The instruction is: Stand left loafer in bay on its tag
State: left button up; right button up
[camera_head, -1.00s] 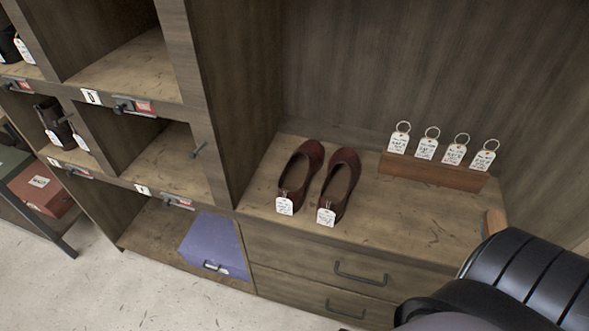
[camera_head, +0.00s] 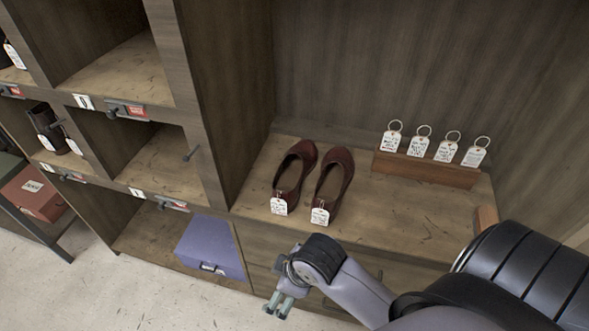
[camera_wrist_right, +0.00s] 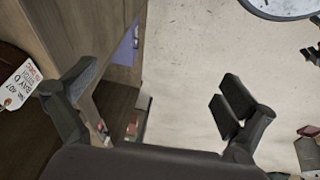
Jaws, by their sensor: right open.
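Two dark red shoes stand side by side on the wooden counter, the left one (camera_head: 295,168) and the right one (camera_head: 334,180). Each has a white tag at its near end, the left tag (camera_head: 279,205) and the right tag (camera_head: 320,215). In the right wrist view a white tag (camera_wrist_right: 18,85) at the left edge seems to read "BAY D"; which shoe it hangs from I cannot tell. My right gripper (camera_head: 279,306) is open and empty, in front of the drawers and below the counter edge; its spread fingers show in the wrist view (camera_wrist_right: 155,98). My left gripper is not in view.
Open bays with small labels (camera_head: 83,101) and red-marked latches stand left, divided from the counter by an upright panel (camera_head: 225,100). A peg juts by the middle bay. A rack (camera_head: 425,168) holds several ringed tags. A purple box (camera_head: 211,247) sits in the lower bay.

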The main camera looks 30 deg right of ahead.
jog(key=w+d+r+n+h, duration=0.1)
jog(key=w+r+n, duration=0.1)
jog(key=w+n, duration=0.45)
jog(key=w+d+r+n, duration=0.1)
jog(key=w+r+n, duration=0.2)
jog(key=w+n, duration=0.3)
jog(key=w+d+r+n+g+h, duration=0.1)
jog(key=w+d+r+n+h, duration=0.15)
jog(key=w+d+r, duration=0.35)
jog(key=w+d+r+n+h, duration=0.1)
jog(key=w+d+r+n, duration=0.3)
jog(key=d, duration=0.4)
send_near(294, 171)
jog(key=shift+d+f+m, duration=0.2)
jog(key=shift+f+m, duration=0.1)
jog(key=shift+f, duration=0.7)
jog(key=shift+p+x, duration=0.4)
jog(key=shift+x, duration=2.65)
jog(key=shift+w, duration=0.15)
jog(key=shift+h, duration=0.25)
jog(key=shift+c, duration=0.4)
jog(key=shift+r, duration=0.15)
jog(key=c, duration=1.6)
